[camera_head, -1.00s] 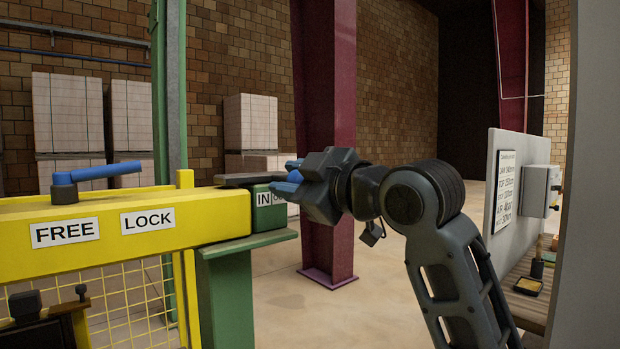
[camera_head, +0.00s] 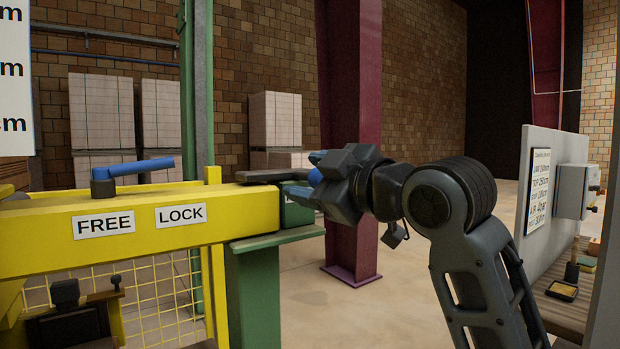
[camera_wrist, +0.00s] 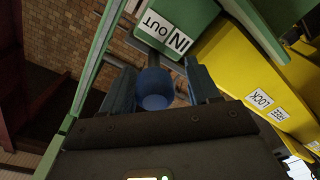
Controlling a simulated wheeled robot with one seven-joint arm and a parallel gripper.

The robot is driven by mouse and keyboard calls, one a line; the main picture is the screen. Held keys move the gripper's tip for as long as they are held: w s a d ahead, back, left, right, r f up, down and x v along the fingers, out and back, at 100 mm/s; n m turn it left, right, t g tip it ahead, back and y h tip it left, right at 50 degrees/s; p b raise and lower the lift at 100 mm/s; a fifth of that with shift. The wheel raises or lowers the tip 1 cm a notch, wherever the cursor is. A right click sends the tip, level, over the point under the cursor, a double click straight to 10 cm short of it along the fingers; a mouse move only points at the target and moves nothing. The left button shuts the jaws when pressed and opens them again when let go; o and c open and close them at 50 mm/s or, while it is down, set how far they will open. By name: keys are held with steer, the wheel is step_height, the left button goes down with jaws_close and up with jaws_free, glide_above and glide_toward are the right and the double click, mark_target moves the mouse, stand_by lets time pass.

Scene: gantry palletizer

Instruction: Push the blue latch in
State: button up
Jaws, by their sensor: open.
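The blue latch shows as a round blue knob (camera_wrist: 154,90) at the end of a rod, between my two fingers in the wrist view. In the head view a bit of its blue (camera_head: 315,176) shows between the fingers. My gripper (camera_head: 306,174) is open, its fingers on either side of the knob; I cannot tell whether they touch it. The fingers point at the green latch housing (camera_head: 297,213), which carries an IN/OUT label (camera_wrist: 166,33) in the wrist view. In the head view my gripper hides most of that label.
A yellow bar (camera_head: 50,240) with FREE and LOCK labels runs to the housing; a blue lever (camera_head: 142,168) stands on it. A green post (camera_head: 257,300) supports the housing. A dark red column (camera_head: 350,225) stands behind my gripper. A grey panel (camera_head: 552,190) stands at right.

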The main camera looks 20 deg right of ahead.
steer(key=b+v, duration=0.1)
steer(key=v, duration=0.6)
steer(key=shift+s, duration=0.3)
steer(key=s+f+m+h, duration=0.2)
steer(key=s+f+m, duration=0.2)
steer(key=f, duration=0.6)
steer(key=s+f+m+h, duration=0.1)
steer(key=s+f+m, duration=0.3)
steer(key=f, duration=0.5)
steer(key=s+f+m+h, duration=0.2)
steer(key=s+f+m, duration=0.2)
steer(key=f, duration=0.6)
steer(key=s+d+f, duration=0.1)
steer(key=s+f, duration=0.1)
steer(key=s, duration=0.8)
steer(key=s+d+f+g+h, duration=0.1)
steer(key=s+f, duration=0.2)
steer(key=s, duration=0.6)
steer(key=s+d+f+m+g, duration=0.1)
steer(key=s+f, duration=0.2)
steer(key=s, duration=0.7)
steer(key=shift+s+d+f, duration=0.2)
steer(key=shift+s+f, duration=0.05)
steer(key=shift+s, duration=0.05)
